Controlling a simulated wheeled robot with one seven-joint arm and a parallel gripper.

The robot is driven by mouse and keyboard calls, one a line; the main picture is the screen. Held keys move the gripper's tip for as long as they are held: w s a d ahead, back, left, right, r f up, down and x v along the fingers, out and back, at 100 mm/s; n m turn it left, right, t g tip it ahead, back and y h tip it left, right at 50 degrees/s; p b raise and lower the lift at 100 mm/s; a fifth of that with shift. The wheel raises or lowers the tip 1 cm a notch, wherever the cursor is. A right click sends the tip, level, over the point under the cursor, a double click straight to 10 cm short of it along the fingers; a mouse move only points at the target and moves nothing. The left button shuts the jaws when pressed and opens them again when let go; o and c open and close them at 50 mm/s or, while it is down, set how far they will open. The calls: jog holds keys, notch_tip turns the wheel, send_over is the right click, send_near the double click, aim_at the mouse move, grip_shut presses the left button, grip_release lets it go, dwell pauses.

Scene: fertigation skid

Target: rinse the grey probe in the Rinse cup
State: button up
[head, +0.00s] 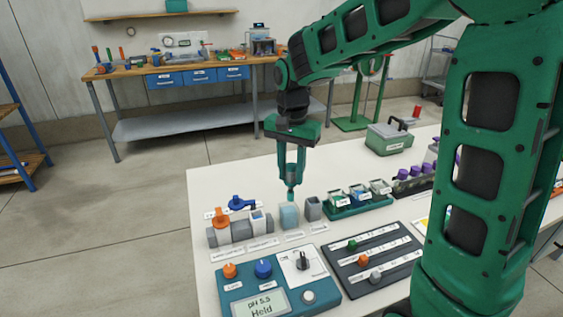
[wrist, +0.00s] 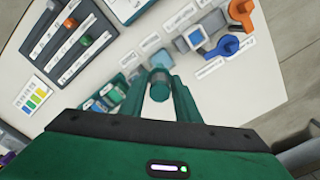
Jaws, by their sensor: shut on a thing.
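My gripper (head: 291,184) points straight down, its fingers shut on a small teal-looking cylinder with a narrow lower tip. The cylinder (wrist: 160,78) shows between the fingertips in the wrist view; I cannot tell whether it is the grey probe. It is just above or at the top of a light-blue cup (head: 289,216); I cannot tell whether the tip is inside. A grey cup (head: 313,209) stands to the right. The cup labels are too small to read, so I cannot tell which is the Rinse cup. A grey knob (head: 375,278) sits on the dark slotted panel.
An orange valve handle (head: 221,217) and a blue one (head: 241,202) stand left of the cups. A green tray (head: 357,208) of jars is to the right. The back-left table area is clear.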

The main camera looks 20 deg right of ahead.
aim_at(289, 199)
jog(key=shift+w+a+f, duration=0.1)
jog(key=shift+w+f, duration=0.05)
jog(key=shift+w, duration=0.15)
jog(key=shift+f, duration=3.85)
jog(key=shift+r, duration=0.15)
jog(key=shift+r, duration=0.7)
jog(key=shift+f, duration=0.15)
jog(key=shift+f, duration=0.7)
jog(key=shift+r, duration=0.15)
jog(key=shift+r, duration=0.7)
jog(key=shift+f, duration=0.15)
